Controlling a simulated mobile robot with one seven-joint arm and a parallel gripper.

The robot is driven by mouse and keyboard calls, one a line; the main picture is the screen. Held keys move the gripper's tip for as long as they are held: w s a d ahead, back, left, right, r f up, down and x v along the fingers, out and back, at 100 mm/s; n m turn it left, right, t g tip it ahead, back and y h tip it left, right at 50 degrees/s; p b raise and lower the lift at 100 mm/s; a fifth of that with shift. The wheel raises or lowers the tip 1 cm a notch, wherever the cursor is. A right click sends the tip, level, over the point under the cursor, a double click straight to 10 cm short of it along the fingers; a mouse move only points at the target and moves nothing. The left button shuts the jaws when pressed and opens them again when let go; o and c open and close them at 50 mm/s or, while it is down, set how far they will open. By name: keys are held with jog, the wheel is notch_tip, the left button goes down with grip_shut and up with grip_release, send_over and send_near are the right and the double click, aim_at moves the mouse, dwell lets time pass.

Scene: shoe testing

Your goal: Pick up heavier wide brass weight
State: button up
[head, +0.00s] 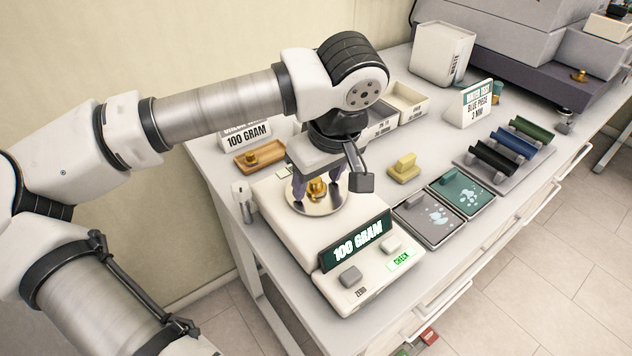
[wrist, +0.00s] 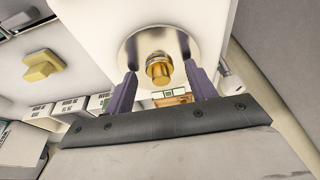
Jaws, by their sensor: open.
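A brass weight (head: 317,188) stands on the round metal pan (head: 330,207) of a white scale (head: 283,222). The scale's display (head: 356,240) reads "100 GRAM". My gripper (head: 326,187) is open over the pan, with its fingers on either side of the weight. In the wrist view the same weight (wrist: 159,70) lies between the spread fingertips (wrist: 160,80), with a gap on each side. Another brass weight (head: 250,158) sits on a wooden tray (head: 270,153) behind the scale. In the wrist view that tray (wrist: 172,100) shows partly, between the fingers.
A sign (head: 246,135) reading "100 GRAM" stands behind the wooden tray. A yellow block (head: 404,168), two flat trays (head: 430,222) and a rack of coloured pieces (head: 510,150) lie to the right. White boxes (head: 408,101) stand behind my gripper.

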jog(key=shift+c, duration=0.5)
jog(key=c, duration=1.1)
